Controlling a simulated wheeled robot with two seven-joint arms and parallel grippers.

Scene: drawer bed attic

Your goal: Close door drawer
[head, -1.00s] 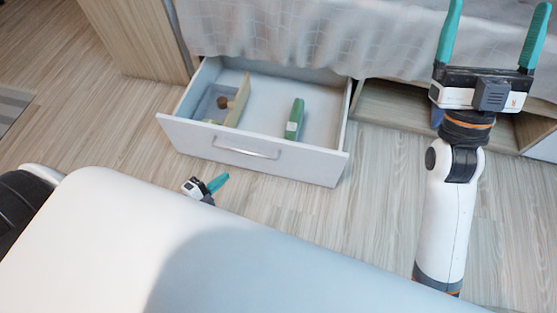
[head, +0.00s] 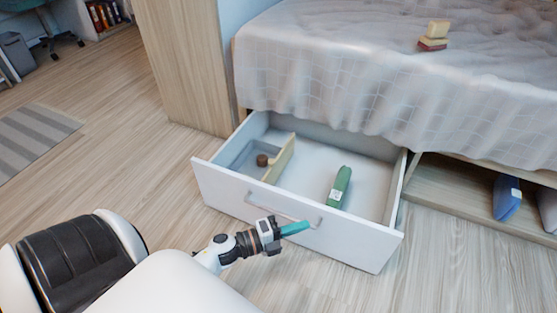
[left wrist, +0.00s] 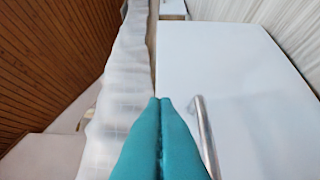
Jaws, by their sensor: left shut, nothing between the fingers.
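A white drawer (head: 225,190) under the bed stands pulled open in the head view. Its front carries a metal bar handle (head: 262,208), which also shows in the left wrist view (left wrist: 205,135). My left gripper (head: 294,228) is shut and empty, its teal fingers in front of the drawer front near the right end of the handle. In the left wrist view the closed fingers (left wrist: 160,105) lie beside the handle; whether they touch the drawer front (left wrist: 225,70) I cannot tell. My right gripper is out of view.
Inside the drawer are a green item (head: 340,187), a wooden divider (head: 280,158) and a brown round object (head: 262,160). The bed (head: 330,70) with a draped blanket stands above. An open shelf with a blue cushion (head: 507,197) lies right.

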